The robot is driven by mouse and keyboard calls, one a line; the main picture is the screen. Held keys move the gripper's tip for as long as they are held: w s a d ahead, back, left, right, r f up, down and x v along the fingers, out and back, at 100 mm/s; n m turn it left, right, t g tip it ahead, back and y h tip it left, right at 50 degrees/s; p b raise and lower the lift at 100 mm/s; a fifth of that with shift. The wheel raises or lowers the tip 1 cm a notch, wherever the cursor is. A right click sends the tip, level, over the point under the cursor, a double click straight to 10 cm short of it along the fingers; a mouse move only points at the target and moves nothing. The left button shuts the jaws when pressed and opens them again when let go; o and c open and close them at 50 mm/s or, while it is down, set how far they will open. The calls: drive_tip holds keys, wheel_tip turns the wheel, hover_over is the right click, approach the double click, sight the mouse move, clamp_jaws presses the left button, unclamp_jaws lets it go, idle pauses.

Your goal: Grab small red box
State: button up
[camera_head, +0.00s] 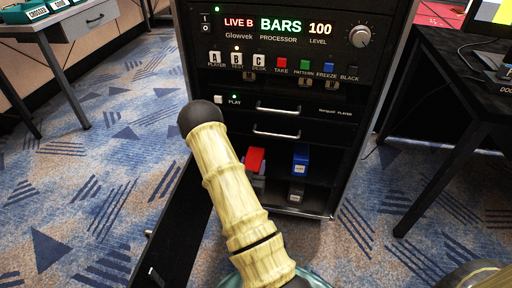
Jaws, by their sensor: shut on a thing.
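A small red box (255,159) shows inside the lower open compartment of the black rack (335,130). It looks tilted, and my arm covers its left side. A grey-teal shape (259,184) lies just below it; I cannot tell what it is. My pale, bamboo-like arm (229,190) rises from the bottom to a dark rounded joint in front of the rack. My gripper is hidden behind this arm, so its hold on the red box cannot be seen.
A blue box (301,160) stands right of the red one, with a grey box (296,193) below it. A black door (170,235) hangs open at lower left. A black table (450,110) stands at right, a desk (85,20) at upper left. Carpet is clear at left.

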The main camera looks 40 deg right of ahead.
drive_tip(key=v, duration=0.6)
drive_tip(key=shift+s+p, duration=0.15)
drive_tip(key=shift+p, duration=0.3)
